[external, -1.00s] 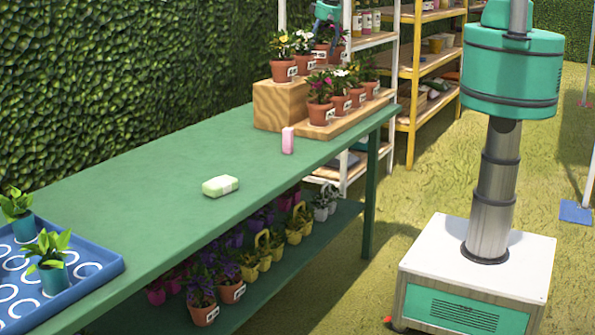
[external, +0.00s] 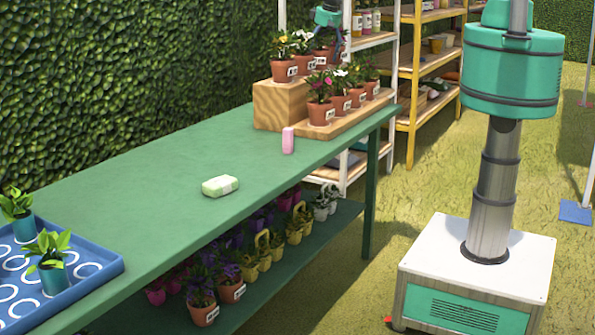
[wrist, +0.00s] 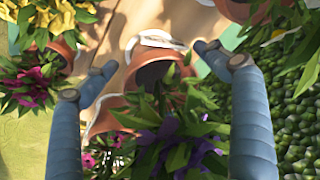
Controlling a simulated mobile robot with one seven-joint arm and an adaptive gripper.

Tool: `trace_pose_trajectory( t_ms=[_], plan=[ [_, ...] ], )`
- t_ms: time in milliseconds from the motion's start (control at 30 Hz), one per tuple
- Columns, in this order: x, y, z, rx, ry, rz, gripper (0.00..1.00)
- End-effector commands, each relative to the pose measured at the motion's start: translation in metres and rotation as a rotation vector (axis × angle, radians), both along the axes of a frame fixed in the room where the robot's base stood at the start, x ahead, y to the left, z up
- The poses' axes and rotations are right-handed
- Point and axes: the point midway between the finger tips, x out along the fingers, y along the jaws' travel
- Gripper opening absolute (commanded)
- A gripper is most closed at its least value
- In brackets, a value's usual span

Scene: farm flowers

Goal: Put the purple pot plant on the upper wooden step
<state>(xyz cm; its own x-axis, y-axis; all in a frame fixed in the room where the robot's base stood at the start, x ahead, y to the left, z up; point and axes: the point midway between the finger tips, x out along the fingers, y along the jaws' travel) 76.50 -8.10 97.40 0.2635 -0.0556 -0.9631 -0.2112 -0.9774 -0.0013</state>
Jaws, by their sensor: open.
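A purple pot plant (wrist: 165,135) shows at the bottom middle of the wrist view, its purple petals and leaves between my two fingers. My gripper (wrist: 155,70) is open, one finger on each side of the foliage. Whether a finger touches the plant, I cannot tell. In the external view my gripper (external: 328,18) hangs over the back of the upper wooden step (external: 280,103), among potted flowers. The purple plant cannot be picked out there.
A row of potted flowers (external: 320,112) stands on the lower wooden step (external: 345,125). A leafy hedge (wrist: 295,120) is close on the right in the wrist view.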

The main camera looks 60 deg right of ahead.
Motion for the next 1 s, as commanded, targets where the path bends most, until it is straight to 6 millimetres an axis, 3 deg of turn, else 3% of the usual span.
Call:
trace_pose_trajectory(
  t_ms=[467, 1000],
  plan=[
    [-0.002, 0.001, 0.015, 0.0, -0.002, 0.0, 0.86],
    [-0.021, 0.005, 0.083, 0.0, -0.002, 0.0, 0.86]
  ],
)
